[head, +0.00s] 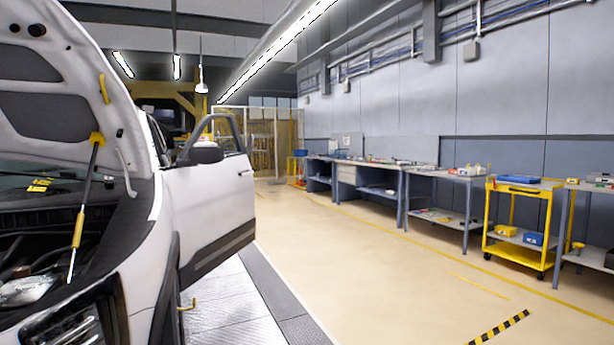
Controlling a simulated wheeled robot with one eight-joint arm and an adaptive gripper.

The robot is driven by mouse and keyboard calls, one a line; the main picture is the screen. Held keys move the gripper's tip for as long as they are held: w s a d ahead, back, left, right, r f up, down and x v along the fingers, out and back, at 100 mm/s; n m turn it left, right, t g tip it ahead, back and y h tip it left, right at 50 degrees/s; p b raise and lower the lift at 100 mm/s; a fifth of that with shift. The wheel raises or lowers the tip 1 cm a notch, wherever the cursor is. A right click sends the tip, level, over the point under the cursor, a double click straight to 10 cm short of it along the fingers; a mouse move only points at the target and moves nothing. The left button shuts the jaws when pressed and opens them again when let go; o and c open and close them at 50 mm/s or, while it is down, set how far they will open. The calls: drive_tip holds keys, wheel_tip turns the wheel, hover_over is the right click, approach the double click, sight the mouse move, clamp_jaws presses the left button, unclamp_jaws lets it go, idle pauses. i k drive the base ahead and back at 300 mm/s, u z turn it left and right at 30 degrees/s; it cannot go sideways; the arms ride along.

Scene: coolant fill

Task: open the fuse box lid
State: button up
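A white car (205,215) stands at the left with its hood (70,100) raised and propped by a strut with yellow ends (85,205). Part of the engine bay (30,255) shows at the lower left edge. I cannot make out a fuse box or its lid there; the rest of the bay is cut off by the picture's edge. My gripper is not in view.
The car's front side door (215,210) stands open into the aisle. Workbenches (350,175) and a yellow cart (520,225) line the right wall. The beige floor (380,270) between car and benches is clear.

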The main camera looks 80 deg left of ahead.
sight(18, 294)
drive_tip(key=u, duration=0.05)
drive_tip(key=k, duration=0.45)
drive_tip(key=u, duration=3.85)
drive_tip(key=i, duration=0.5)
drive_tip(key=u, duration=0.1)
